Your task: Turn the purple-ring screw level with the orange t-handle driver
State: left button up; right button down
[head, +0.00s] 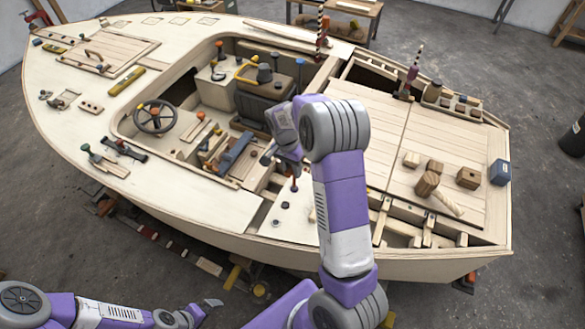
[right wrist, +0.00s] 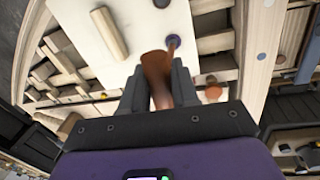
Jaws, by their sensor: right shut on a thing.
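My right gripper (right wrist: 158,88) is shut on the orange-brown t-handle driver (right wrist: 156,66), seen between the two dark fingers in the right wrist view. The driver points at a pale panel of the boat, and a thin shaft with a purple-blue round end (right wrist: 173,41) shows beside its handle. I cannot tell whether that end is seated on a screw. Another dark blue-purple round head (right wrist: 161,3) sits on the panel at the top edge. In the head view my right gripper (head: 286,165) is over the hull's near side. My left gripper (head: 211,303) is low at the left, outside the hull; its jaws are unclear.
A light wooden peg (right wrist: 109,33) lies on the panel. Framed open compartments (head: 405,228) lie along the hull's near right. A mallet (head: 435,190), several wooden blocks and a blue block (head: 500,172) are on the right deck. The steering wheel (head: 155,117) stands left.

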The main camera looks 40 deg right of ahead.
jog(key=n, duration=0.5)
jog(key=shift+s+d+h, duration=0.15)
jog(key=shift+d+h, duration=0.05)
jog(key=shift+h, duration=0.1)
jog(key=n, duration=0.2)
jog(key=n+t, duration=0.1)
jog(key=n, duration=0.1)
jog(key=shift+s+d+n+h, duration=0.2)
jog(key=shift+n+h, duration=0.1)
jog(key=shift+n, duration=0.1)
jog(key=n, duration=0.5)
jog(key=shift+d+t, duration=0.2)
jog(key=shift+t, duration=0.2)
